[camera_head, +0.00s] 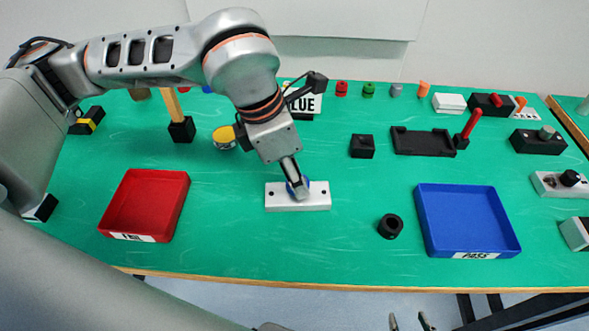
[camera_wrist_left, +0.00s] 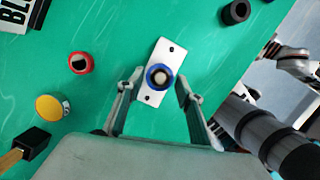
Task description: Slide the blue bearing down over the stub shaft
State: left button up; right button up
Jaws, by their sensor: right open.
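The blue bearing (camera_wrist_left: 159,77) is a ring on the white plate (camera_wrist_left: 155,98), and the light round end of the stub shaft (camera_wrist_left: 160,77) shows inside it. How far down the ring sits I cannot tell. My left gripper (camera_wrist_left: 160,80) is open above the plate, its fingers on either side of the bearing with gaps. In the head view my left gripper (camera_head: 298,190) points down over the white plate (camera_head: 314,201) and hides most of the bearing (camera_head: 290,186). My right gripper (camera_head: 409,321) is open and empty beyond the table's front edge.
A red tray (camera_head: 119,200) stands left and a blue tray (camera_head: 427,215) right. A black ring (camera_head: 390,226) lies between the plate and blue tray. A yellow-topped cylinder (camera_head: 224,137) and a black block (camera_head: 362,146) stand farther back. The green table between is mostly clear.

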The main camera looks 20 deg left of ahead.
pick_arm(q)
jog(key=shift+o, duration=0.6)
jog(key=shift+r, duration=0.15)
jog(key=shift+a+r, duration=0.1)
jog(key=shift+r, duration=0.3)
jog(key=v, duration=1.1)
jog(key=shift+s, duration=0.2)
